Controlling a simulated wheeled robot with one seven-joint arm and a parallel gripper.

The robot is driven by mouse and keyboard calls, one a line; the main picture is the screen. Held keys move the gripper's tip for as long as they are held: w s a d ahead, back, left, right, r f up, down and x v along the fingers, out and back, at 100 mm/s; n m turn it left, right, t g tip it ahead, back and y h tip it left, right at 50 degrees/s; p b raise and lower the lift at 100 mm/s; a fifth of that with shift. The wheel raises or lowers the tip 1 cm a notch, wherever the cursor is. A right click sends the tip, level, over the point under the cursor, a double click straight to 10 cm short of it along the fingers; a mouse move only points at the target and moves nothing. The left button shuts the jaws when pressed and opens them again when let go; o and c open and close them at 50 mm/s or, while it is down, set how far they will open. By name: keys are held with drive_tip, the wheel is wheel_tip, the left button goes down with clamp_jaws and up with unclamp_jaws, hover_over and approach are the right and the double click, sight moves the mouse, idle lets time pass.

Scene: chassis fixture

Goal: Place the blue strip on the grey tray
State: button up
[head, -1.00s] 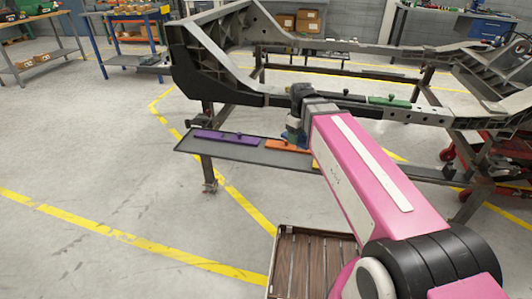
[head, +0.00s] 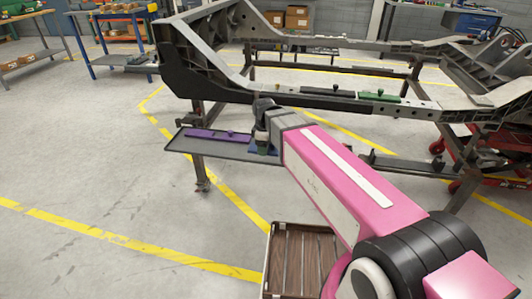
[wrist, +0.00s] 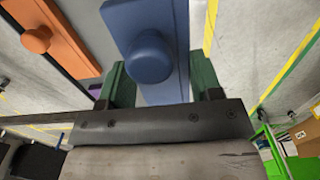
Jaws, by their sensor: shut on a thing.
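The blue strip (wrist: 150,58), with a round blue knob, is between the green fingers of my gripper (wrist: 160,88) in the wrist view. In the head view my gripper (head: 262,143) is over the right part of the grey tray (head: 180,146), with a bit of the blue strip (head: 262,151) showing below it. In the wrist view the tray (wrist: 80,12) lies to the left of and behind the strip. I cannot tell whether the strip touches the tray.
A purple strip (head: 217,135) lies on the tray's left part. An orange strip (wrist: 45,40) lies on it near the blue one. Behind stands the chassis frame (head: 300,100), carrying a green strip (head: 380,96). A slatted crate (head: 300,255) stands in front on the floor.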

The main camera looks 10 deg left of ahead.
drive_tip(key=w+f, duration=0.2)
drive_tip(key=w, duration=0.1)
drive_tip(key=w+f, duration=0.1)
drive_tip(key=w, duration=0.1)
drive_tip(key=shift+w+d+f, duration=0.1)
drive_tip(key=shift+w+d, duration=0.05)
drive_tip(key=shift+d, duration=0.05)
drive_tip(key=shift+f, duration=2)
drive_tip(key=o, duration=0.7)
drive_tip(key=shift+f, duration=0.1)
drive_tip(key=shift+c, duration=0.2)
wheel_tip(320, 180, up, 12)
